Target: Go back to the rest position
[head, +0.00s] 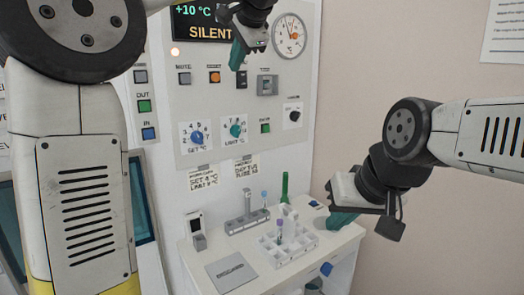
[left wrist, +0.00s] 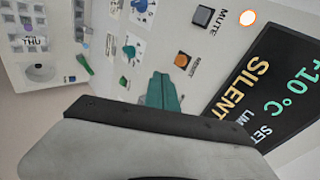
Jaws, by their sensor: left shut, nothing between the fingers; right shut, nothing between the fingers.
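My left gripper (head: 238,56) is raised in front of the control panel (head: 210,110), just below the display (head: 205,22) that reads +10 °C and SILENT. Its teal fingers are shut and empty, and they also show in the left wrist view (left wrist: 163,92). My right gripper (head: 341,220) is shut and empty over the right side of the white counter (head: 205,262), to the right of the tube rack. Its teal fingertips point left and down.
A white compartment rack (head: 285,245) with a purple-capped tube (head: 280,227) stands on the counter. Behind it are a grey tube block (head: 246,222) and a green upright piece (head: 285,187). A grey plate (head: 231,271) lies at the front. Knobs and buttons cover the panel near my left gripper.

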